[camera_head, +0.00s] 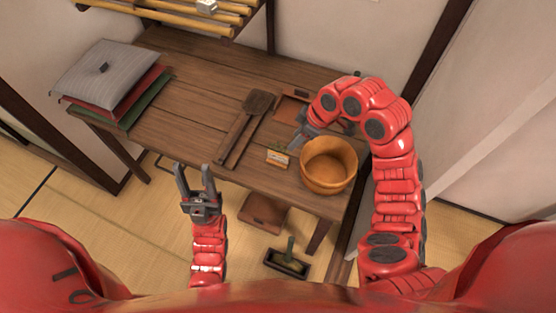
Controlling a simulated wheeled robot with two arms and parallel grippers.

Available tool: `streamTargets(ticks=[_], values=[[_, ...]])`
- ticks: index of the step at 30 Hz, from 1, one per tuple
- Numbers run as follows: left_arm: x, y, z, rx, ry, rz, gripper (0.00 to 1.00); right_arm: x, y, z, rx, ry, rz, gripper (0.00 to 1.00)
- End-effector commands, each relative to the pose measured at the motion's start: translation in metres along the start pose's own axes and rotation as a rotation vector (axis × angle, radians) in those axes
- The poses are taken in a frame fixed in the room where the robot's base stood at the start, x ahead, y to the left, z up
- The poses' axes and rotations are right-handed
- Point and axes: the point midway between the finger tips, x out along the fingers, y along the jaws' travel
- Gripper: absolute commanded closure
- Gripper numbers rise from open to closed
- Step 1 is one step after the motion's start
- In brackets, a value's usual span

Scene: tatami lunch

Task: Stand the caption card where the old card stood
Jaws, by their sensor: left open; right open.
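A small upright card (277,157), pale above and orange below, stands on the wooden table (190,75) just left of the round wooden tub. I cannot read it or tell whether it is the caption card or the old card. My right gripper (301,139) reaches over the table from the right, close behind the card and the tub. It is open; its fingers are small in view, and I cannot tell whether they touch anything. My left gripper (194,180) is open and empty, pointing up in front of the table's near edge.
The wooden tub (328,165) stands near the right front edge. A dark wooden paddle (244,130) lies left of the card. A reddish-brown tray (291,110) is partly behind my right arm. Stacked cushions (105,76) fill the left end. A dark tray (287,264) sits on the floor.

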Motion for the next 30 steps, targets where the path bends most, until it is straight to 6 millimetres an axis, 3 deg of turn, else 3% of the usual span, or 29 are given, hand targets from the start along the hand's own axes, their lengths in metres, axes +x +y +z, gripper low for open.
streamTargets(ticks=[3,9,19,30], values=[[-0.013,0.001,0.002,0.000,0.000,0.000,0.50,0.035,-0.002,0.001,0.001,0.005,-0.006,0.54],[-0.021,0.001,0.004,0.000,0.000,0.000,0.50,0.076,-0.002,-0.001,0.001,0.003,-0.004,0.54],[-0.009,0.000,0.001,0.000,0.000,0.000,0.50,0.101,0.000,-0.003,0.001,0.003,-0.001,0.54],[0.003,0.000,-0.001,0.000,0.000,0.000,0.50,0.143,0.002,-0.002,0.002,0.006,0.001,0.54]])
